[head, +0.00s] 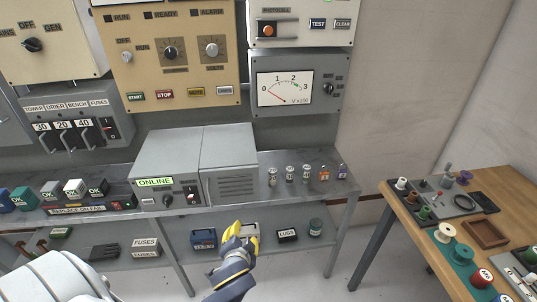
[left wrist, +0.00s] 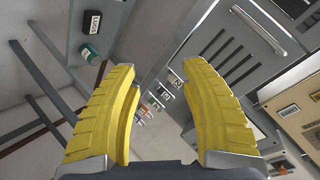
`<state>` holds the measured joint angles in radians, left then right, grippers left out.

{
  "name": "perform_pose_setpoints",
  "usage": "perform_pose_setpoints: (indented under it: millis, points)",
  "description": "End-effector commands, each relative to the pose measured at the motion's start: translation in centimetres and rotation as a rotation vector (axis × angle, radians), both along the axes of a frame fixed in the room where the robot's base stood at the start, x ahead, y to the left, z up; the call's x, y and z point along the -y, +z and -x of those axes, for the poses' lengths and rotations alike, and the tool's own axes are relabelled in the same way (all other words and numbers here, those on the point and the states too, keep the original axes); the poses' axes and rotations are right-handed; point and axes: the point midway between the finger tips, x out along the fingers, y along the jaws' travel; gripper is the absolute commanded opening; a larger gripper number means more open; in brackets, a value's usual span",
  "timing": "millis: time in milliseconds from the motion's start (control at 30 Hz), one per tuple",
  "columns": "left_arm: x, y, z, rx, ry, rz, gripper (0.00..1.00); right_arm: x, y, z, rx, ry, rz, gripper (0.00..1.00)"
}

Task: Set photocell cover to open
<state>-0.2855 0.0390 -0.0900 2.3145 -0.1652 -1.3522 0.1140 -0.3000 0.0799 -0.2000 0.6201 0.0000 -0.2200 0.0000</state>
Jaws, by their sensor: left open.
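The photocell unit (head: 268,31) is at the top of the head view, on a cream panel under a "PHOTOCELL" label. It shows an orange round part at the left of a dark strip. I cannot tell how its cover stands. My left gripper (head: 239,234) is low in the head view, in front of the lower shelf and well below the photocell panel. Its yellow fingers are spread and empty in the left wrist view (left wrist: 160,80). I cannot pick out the photocell surely in the left wrist view. My right gripper is not in view.
A grey "ONLINE" box (head: 165,170) stands on the metal shelf, with several small jars (head: 290,173) to its right. A meter panel (head: 298,82) hangs below the photocell panel. A wooden table (head: 405,205) with spools is at the right. Floor shows between shelf and table.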

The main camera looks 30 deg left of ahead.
Motion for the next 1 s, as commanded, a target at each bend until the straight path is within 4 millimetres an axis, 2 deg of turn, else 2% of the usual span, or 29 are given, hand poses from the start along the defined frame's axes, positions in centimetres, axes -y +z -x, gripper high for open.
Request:
perform_pose_setpoints:
  millis: [33,167,300,500,633,800,900,1000]
  points:
    - [-0.2,2.2,-1.7,0.063,0.020,0.007,0.45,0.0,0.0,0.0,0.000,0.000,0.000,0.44]
    - [-0.6,7.6,-5.9,0.226,0.074,0.033,0.45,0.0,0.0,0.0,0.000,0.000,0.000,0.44]
    - [-0.9,14.1,-10.4,0.416,0.124,0.072,0.45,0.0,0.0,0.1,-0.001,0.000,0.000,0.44]
    - [-0.9,23.9,-15.9,0.682,0.170,0.138,0.45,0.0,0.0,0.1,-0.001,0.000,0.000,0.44]
    - [-0.6,30.4,-18.5,0.845,0.184,0.183,0.45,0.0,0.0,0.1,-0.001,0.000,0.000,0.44]
    - [-0.2,38.1,-20.5,1.022,0.188,0.234,0.45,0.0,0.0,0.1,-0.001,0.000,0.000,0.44]
    - [0.1,41.5,-21.1,1.100,0.185,0.256,0.45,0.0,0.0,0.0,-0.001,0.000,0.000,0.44]
    - [0.3,44.0,-21.4,1.156,0.181,0.272,0.45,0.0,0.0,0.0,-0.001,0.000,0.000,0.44]
